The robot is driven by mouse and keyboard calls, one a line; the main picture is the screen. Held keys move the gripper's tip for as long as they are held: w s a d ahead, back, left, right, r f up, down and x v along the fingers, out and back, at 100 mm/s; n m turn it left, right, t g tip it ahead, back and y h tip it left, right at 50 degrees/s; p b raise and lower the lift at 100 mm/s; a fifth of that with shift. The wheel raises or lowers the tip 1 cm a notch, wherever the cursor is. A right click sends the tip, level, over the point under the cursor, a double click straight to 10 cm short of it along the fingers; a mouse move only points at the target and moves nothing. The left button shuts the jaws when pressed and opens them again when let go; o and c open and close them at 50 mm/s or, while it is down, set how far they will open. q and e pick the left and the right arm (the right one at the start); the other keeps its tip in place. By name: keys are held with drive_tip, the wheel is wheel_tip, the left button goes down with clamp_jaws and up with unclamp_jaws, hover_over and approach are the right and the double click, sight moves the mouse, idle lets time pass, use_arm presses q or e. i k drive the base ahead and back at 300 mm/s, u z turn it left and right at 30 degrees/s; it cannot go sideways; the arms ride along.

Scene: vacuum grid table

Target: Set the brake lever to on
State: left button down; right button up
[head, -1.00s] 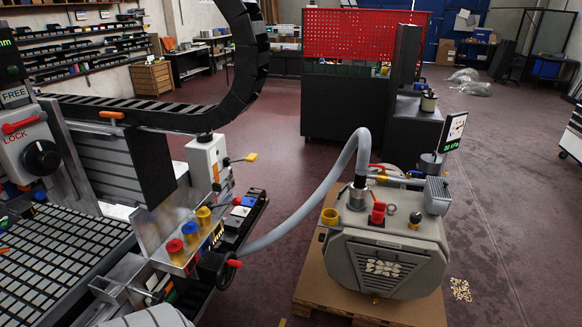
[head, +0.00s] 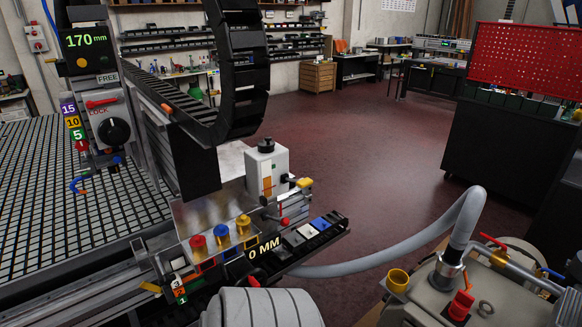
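A grey box carries a red lever (head: 101,102) that lies close to horizontal, between a FREE label (head: 108,78) above and red LOCK lettering (head: 98,113) below. A round black knob (head: 115,131) sits under it. A white box (head: 267,170) with a black top knob stands nearer the middle, and a yellow-tipped lever (head: 304,183) sticks out to its right. No label reading brake is legible, so I cannot tell which lever is the brake. Neither of my grippers shows.
A slatted grid table (head: 60,180) fills the left. Red, blue and yellow knobs (head: 221,236) line its front unit. A grey hose (head: 400,258) runs right to a pump (head: 445,290). A black cable chain (head: 238,80) hangs above. Open floor (head: 370,150) lies behind.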

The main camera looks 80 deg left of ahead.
sight(285, 223)
drive_tip(key=u, duration=0.7)
drive_tip(key=i, duration=0.85)
drive_tip(key=u, duration=1.05)
drive_tip(key=i, duration=0.3)
drive_tip(key=u, duration=0.25)
